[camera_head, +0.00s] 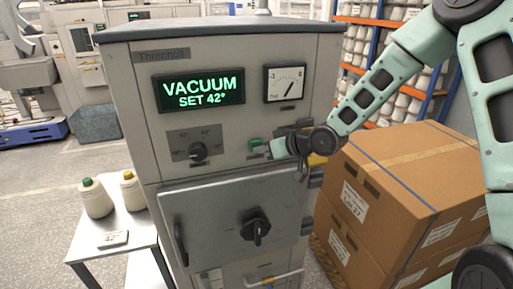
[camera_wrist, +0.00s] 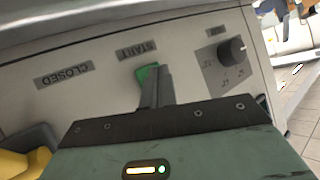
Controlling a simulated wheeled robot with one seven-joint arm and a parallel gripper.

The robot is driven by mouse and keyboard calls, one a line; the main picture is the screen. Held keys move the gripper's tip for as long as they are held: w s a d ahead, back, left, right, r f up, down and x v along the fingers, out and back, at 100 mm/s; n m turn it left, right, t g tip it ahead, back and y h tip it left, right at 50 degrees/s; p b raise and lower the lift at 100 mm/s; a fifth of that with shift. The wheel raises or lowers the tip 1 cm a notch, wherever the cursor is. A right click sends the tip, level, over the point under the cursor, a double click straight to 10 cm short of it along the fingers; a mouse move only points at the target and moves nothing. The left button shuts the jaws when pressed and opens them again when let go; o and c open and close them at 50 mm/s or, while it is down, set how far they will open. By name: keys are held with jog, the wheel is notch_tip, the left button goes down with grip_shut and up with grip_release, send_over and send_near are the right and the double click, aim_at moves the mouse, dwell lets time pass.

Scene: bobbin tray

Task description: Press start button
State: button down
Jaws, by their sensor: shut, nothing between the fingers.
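The grey cabinet (camera_head: 150,130) carries a lit display (camera_head: 199,91) reading "VACUUM SET 42°". The green start button (camera_head: 255,144) sits on its front panel, right of a black dial (camera_head: 198,151). My gripper (camera_head: 270,151) is just right of the button. In the wrist view the green button (camera_wrist: 147,71) lies by the "START" label (camera_wrist: 138,50), partly hidden behind the shut fingertips (camera_wrist: 158,75). The fingers hold nothing. I cannot tell whether they touch the button.
The cabinet door (camera_head: 215,225) with a black knob (camera_head: 255,228) is below. Cardboard boxes (camera_head: 400,180) stand close on the right, beneath my arm. A yellow part (camera_wrist: 20,165) shows beside my gripper.

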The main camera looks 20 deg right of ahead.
jog(key=shift+s, duration=0.45)
jog(key=shift+s+b, duration=0.3)
jog(key=shift+s, duration=2.2)
